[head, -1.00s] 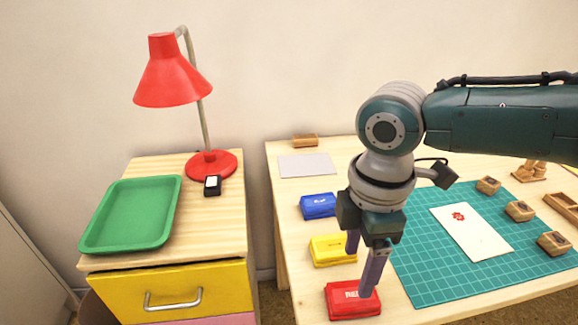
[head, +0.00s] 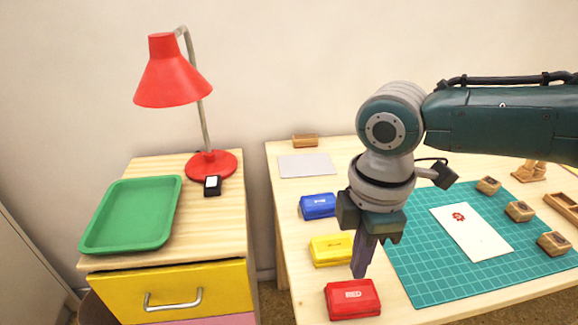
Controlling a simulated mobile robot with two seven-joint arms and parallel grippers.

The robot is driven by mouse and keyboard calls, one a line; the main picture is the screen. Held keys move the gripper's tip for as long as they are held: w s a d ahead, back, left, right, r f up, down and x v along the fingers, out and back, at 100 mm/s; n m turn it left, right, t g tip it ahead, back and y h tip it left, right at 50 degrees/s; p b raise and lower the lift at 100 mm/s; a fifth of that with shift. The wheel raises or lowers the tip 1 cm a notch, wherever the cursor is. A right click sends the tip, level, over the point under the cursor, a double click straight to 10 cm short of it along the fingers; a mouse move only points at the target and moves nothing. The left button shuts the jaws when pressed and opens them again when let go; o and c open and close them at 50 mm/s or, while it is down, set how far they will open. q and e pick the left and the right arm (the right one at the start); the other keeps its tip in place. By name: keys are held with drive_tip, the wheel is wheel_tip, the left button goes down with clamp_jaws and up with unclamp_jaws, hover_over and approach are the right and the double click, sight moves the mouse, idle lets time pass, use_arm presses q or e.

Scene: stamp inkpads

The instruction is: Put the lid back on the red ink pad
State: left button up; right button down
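The red ink pad (head: 353,300) sits at the front left of the wooden table, with a red lid marked "RED" on top. It looks closed, and no separate red lid shows elsewhere. My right gripper (head: 360,274) points down just behind and above the red pad, apart from it. Its fingers are together with nothing between them. My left gripper is not in view.
A yellow ink pad (head: 326,251) and a blue ink pad (head: 318,206) stand in a row behind the red one. A green cutting mat (head: 430,280) with a stamped white card (head: 475,235) and wooden stamps (head: 519,211) lies to the right.

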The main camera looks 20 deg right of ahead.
sight(350, 295)
drive_tip(key=shift+f, duration=0.15)
idle(0.4)
drive_tip(key=shift+f+b, duration=0.3)
drive_tip(key=shift+b, duration=0.1)
drive_tip(key=shift+f+b, duration=1.05)
drive_tip(key=shift+f, duration=0.3)
drive_tip(key=shift+f+b, duration=1)
drive_tip(key=shift+f, duration=0.25)
wheel_tip(350, 295, up, 3)
drive_tip(key=p, duration=0.3)
drive_tip(key=shift+r+p, duration=2.05)
drive_tip(key=shift+p, duration=0.25)
